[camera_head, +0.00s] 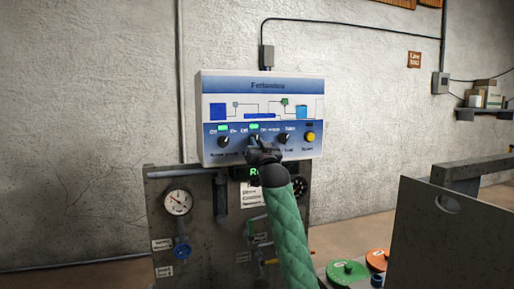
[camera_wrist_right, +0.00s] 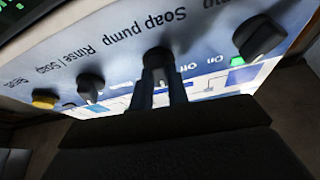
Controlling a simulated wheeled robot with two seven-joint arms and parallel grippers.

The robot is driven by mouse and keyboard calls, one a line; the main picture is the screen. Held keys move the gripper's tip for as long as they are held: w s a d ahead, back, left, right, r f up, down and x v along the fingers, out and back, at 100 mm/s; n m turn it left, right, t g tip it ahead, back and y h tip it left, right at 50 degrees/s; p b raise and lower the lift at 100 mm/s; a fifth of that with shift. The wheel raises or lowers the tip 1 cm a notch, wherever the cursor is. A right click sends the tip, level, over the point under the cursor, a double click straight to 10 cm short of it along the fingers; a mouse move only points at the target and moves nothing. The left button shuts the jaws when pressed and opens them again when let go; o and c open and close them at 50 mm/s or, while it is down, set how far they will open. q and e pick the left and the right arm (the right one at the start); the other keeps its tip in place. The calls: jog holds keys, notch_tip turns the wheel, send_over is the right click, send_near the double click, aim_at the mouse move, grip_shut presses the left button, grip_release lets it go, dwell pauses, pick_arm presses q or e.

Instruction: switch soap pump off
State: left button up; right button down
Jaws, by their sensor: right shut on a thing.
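The white and blue control panel (camera_head: 212,90) hangs on the wall in the head view, with a row of black knobs and a yellow button. The soap pump knob (camera_wrist_right: 157,60) is black and sits under its "Soap pump" label in the wrist view. My right gripper (camera_head: 262,150) is at this knob in the head view. The wrist view shows the gripper's two dark fingers (camera_wrist_right: 160,88) shut around the knob. A green light (camera_head: 254,127) shows above the knob. The gripper partly hides the knob, so its exact setting is unclear. My left gripper is out of view.
Another black knob (camera_head: 224,141) with a green light is to the left; a third knob (camera_head: 286,138) and the yellow button (camera_head: 310,137) are to the right. Below stands a dark board with a gauge (camera_head: 178,202). A grey metal block (camera_head: 450,235) stands at right.

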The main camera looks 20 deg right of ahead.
jog(key=n+y, duration=0.1)
jog(key=n, duration=0.1)
jog(key=n+y, duration=0.1)
jog(key=n, duration=0.2)
jog(key=n+y, duration=0.2)
jog(key=shift+d+n+g, duration=0.25)
jog(key=shift+n+g, duration=0.05)
jog(key=shift+r+n+y+p, duration=0.1)
jog(key=shift+n+y+p, duration=0.3)
jog(key=shift+n, duration=0.6)
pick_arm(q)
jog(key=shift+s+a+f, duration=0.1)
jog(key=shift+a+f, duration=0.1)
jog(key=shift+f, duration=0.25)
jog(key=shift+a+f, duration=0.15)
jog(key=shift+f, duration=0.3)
pick_arm(e)
jog(key=shift+n+g+y, duration=0.3)
jog(key=shift+n+y, duration=0.1)
jog(key=shift+n, duration=0.3)
jog(key=c, duration=1.4)
grip_release()
jog(key=shift+o, duration=0.2)
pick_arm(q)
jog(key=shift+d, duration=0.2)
pick_arm(e)
jog(key=shift+s, duration=0.1)
